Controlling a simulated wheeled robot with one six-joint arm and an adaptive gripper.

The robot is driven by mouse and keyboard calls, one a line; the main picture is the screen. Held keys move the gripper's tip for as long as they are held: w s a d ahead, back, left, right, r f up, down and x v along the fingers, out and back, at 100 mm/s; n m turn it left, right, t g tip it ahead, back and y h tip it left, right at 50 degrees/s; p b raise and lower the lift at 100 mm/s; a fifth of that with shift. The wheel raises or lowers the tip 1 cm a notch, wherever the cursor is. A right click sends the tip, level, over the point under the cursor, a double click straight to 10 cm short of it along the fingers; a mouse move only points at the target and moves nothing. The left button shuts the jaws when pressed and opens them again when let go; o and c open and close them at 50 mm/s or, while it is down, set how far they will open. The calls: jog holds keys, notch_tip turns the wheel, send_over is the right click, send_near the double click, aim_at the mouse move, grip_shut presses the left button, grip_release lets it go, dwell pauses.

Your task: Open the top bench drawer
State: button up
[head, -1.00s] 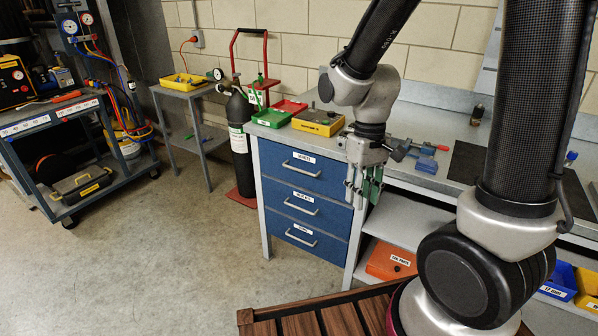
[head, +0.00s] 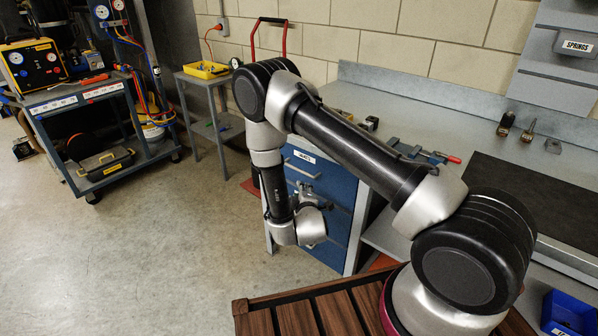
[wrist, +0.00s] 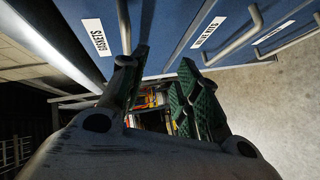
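The top bench drawer (head: 327,177) is blue, at the left end of the bench, and looks closed. In the wrist view its front (wrist: 150,20) carries a white "GASKETS" label. A grey bar that looks like its handle (wrist: 123,25) runs down towards the left finger, where the rest is hidden. My gripper (wrist: 165,95) is open, with green-padded fingers apart and nothing visibly held. In the head view my gripper (head: 303,190) is close in front of the drawer fronts, partly hidden by my wrist. I cannot tell whether it touches the handle.
Two more labelled drawers with handles lie below; the wrist view shows the second drawer's handle (wrist: 238,45). The bench top (head: 400,120) holds a few small tools. A tool cart (head: 95,100) and a small side table (head: 205,78) stand at the left. The floor before the drawers is clear.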

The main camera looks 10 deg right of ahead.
jog(key=w+d+r+n+t, duration=0.1)
jog(key=w+r, duration=0.1)
jog(key=w, duration=0.6)
jog(key=shift+w+r+n+t, duration=0.2)
jog(key=shift+r+n+t, duration=0.1)
jog(key=shift+n+t, duration=0.1)
grip_shut()
